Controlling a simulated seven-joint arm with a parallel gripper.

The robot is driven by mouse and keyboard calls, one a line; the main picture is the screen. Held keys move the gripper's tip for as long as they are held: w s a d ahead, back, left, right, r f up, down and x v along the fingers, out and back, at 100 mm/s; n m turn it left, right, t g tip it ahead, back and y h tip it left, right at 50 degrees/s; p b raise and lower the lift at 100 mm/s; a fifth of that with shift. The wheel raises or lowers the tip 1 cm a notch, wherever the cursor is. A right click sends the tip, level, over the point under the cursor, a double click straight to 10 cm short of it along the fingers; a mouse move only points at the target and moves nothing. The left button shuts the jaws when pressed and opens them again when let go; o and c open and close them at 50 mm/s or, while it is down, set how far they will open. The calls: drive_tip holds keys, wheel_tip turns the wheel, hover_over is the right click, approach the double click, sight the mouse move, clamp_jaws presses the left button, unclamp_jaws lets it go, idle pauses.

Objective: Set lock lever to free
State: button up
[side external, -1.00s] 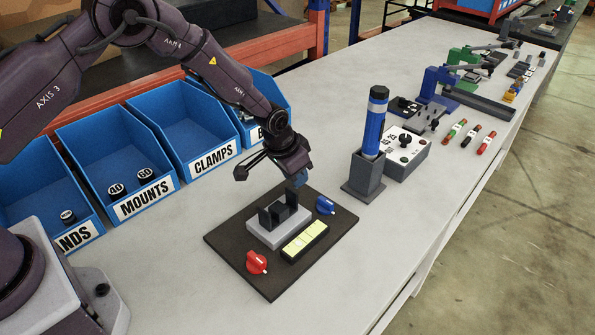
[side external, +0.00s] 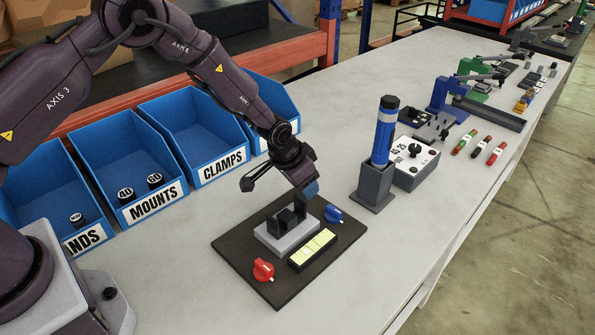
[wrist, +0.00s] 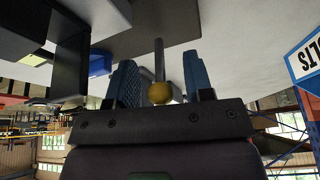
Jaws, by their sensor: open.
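The lock lever shows in the wrist view as a thin grey rod with a yellow ball end (wrist: 159,93). My gripper (wrist: 155,80) is open, with one blue fingertip on each side of the ball and visible gaps between. In the side view my gripper (side external: 311,188) is just behind the grey cradle block (side external: 287,240) with dark uprights, near the blue knob (side external: 333,214). The lever cannot be made out in the side view, so its set position cannot be read there.
The dark board (side external: 278,292) also carries a red knob (side external: 263,270) and a pale yellow panel (side external: 312,249). A blue cylinder (side external: 385,135) stands in a grey holder to the right. Blue bins (side external: 140,165) line the left. The bench in front of the board is clear.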

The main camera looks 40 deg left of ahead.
drive_tip(key=v, duration=1.2)
drive_tip(key=shift+s+r, duration=0.15)
drive_tip(key=shift+r, duration=0.15)
drive_tip(key=shift+g, duration=0.7)
drive_tip(key=w, duration=0.1)
drive_tip(key=w+f, duration=0.1)
drive_tip(key=w, duration=0.1)
drive_tip(key=w+d, duration=0.1)
drive_tip(key=shift+w+f, duration=0.25)
drive_tip(key=shift+w, duration=0.05)
drive_tip(key=f+g, duration=0.1)
drive_tip(key=f, duration=0.2)
drive_tip(key=f+g, duration=0.1)
drive_tip(key=f, duration=0.2)
drive_tip(key=f+g, duration=0.1)
drive_tip(key=f, duration=0.3)
drive_tip(key=shift+w+a+y, duration=0.15)
drive_tip(key=shift+a+y, duration=0.15)
drive_tip(key=shift+y, duration=0.1)
clamp_jaws()
